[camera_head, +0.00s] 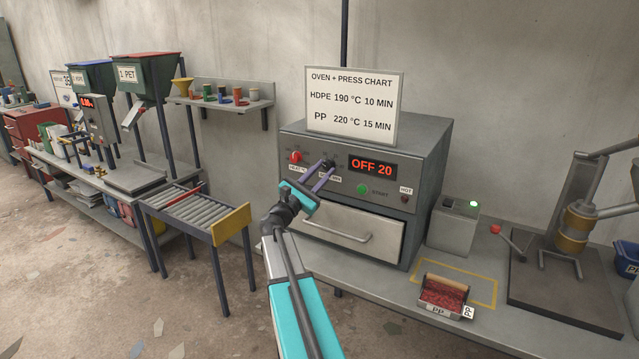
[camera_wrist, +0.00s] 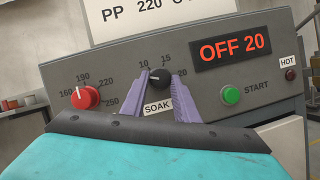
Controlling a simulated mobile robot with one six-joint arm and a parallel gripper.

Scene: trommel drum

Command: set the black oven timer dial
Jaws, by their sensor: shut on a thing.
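The black oven timer dial (camera_wrist: 158,77) sits on the grey oven's front panel above a SOAK label, with marks 10, 15 and 20 around it. Its white pointer line is turned to the left, towards the 10 side. My gripper (camera_wrist: 159,80) has its two purple fingers shut on the dial from both sides. In the head view my gripper (camera_head: 322,174) reaches the panel and mostly hides the dial (camera_head: 328,165). The red display (camera_wrist: 234,48) reads OFF 20. The chart (camera_head: 352,103) on the oven reads HDPE 190 °C 10 MIN and PP 220 °C 15 MIN.
A red heat dial (camera_wrist: 86,97) is left of the timer dial, its pointer up and left near 190. A green START button (camera_wrist: 231,95) is close on the right. A tray labelled PP (camera_head: 443,295) holds red bits on the bench. A roller table (camera_head: 230,225) stands left.

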